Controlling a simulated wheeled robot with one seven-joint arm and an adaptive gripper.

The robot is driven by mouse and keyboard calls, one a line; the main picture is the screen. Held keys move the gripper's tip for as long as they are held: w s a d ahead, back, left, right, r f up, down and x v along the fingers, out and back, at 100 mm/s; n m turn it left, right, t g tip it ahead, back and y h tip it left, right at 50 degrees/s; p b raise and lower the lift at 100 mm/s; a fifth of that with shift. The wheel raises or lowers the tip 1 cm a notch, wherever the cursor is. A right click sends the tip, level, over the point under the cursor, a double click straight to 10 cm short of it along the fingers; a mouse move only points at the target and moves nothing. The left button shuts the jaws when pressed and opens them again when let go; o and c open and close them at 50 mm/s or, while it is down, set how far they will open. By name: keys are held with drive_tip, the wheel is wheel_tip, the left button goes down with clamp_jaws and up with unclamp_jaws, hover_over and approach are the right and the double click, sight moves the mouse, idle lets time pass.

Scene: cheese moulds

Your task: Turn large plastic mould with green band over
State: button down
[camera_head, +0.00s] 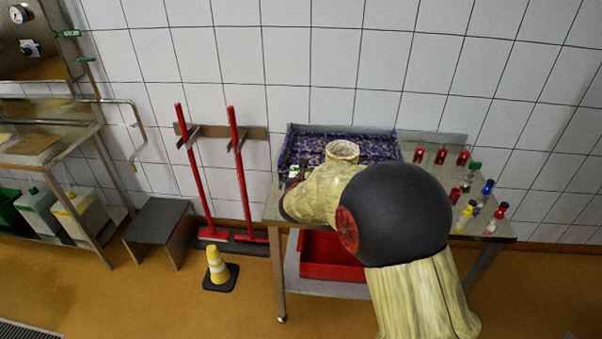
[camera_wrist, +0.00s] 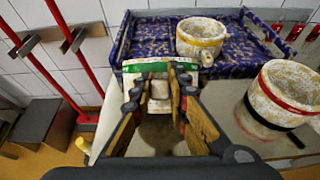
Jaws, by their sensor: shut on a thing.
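In the wrist view, my gripper (camera_wrist: 160,92) has its two fingers closed in on a white piece between them. A white thing with a green band (camera_wrist: 146,67) shows just beyond the fingertips; it appears to be the green-band mould, but the fingers hide much of it, and I cannot tell which way up it is. It is close to the front edge of the blue speckled tray (camera_wrist: 128,58). In the head view, my arm covers most of the gripper and the held thing.
A pale mould with a yellow band (camera_wrist: 201,38) stands in the tray. A mould with red and dark bands (camera_wrist: 284,95) stands on the metal table to the right. Several small bottles (camera_head: 470,180) are at the table's right. Red-handled tools (camera_head: 240,170) hang at the left wall.

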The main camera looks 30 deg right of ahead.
drive_tip(key=shift+a+p, duration=0.15)
drive_tip(key=shift+p, duration=0.2)
drive_tip(key=shift+f+b, duration=0.2)
drive_tip(key=shift+b, duration=0.5)
drive_tip(key=shift+r, duration=0.1)
drive_tip(key=c, duration=1.7)
unclamp_jaws()
drive_tip(key=shift+o, duration=0.2)
drive_tip(key=s+a+b, duration=0.2)
drive_tip(key=s+a, duration=0.2)
drive_tip(key=s, duration=0.1)
drive_tip(key=shift+s+a, duration=0.25)
